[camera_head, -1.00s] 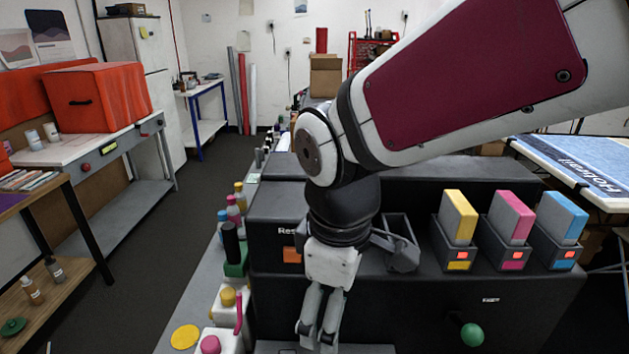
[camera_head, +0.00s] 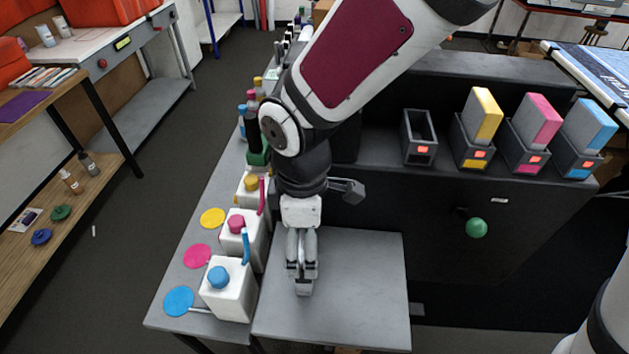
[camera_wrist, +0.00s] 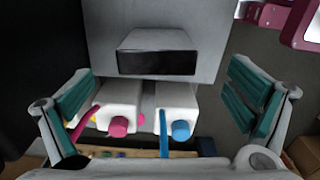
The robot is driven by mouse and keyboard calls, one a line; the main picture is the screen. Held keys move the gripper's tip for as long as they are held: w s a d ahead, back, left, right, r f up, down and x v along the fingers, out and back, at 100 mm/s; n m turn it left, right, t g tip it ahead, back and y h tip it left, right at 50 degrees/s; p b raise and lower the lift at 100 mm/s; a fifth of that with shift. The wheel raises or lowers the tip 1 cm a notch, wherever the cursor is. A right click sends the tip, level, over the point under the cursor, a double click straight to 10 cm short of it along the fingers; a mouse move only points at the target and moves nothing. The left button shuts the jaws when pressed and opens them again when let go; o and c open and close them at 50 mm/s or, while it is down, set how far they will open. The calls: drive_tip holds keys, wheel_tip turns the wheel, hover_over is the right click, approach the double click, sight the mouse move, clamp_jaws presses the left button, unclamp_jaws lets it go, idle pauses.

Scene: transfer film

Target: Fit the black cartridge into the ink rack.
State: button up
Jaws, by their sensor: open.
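The black cartridge (camera_wrist: 158,52) appears in the wrist view as a dark block on the grey tabletop (camera_wrist: 205,22), ahead of my fingers and roughly centred between them. My gripper (camera_head: 303,282) points down over the left part of the grey tabletop. Its teal-padded fingers stand wide apart in the wrist view, with nothing between them. The ink rack (camera_head: 500,150) holds yellow, magenta and cyan cartridges. Its leftmost slot (camera_head: 419,137) is empty and has an orange light.
White jugs (camera_head: 230,290) with coloured caps stand close left of the tabletop; they also show in the wrist view (camera_wrist: 118,105). A green knob (camera_head: 477,228) sticks out from the dark machine front. The tabletop right of my gripper looks clear.

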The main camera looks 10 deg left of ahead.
drive_tip(key=shift+w+a+f+p, duration=0.15)
drive_tip(key=shift+f+p, duration=0.15)
drive_tip(key=shift+f, duration=2.35)
drive_tip(key=c, duration=1.9)
drive_tip(key=shift+r, duration=0.25)
drive_tip(key=shift+r+p, duration=0.9)
drive_tip(key=shift+r, duration=0.15)
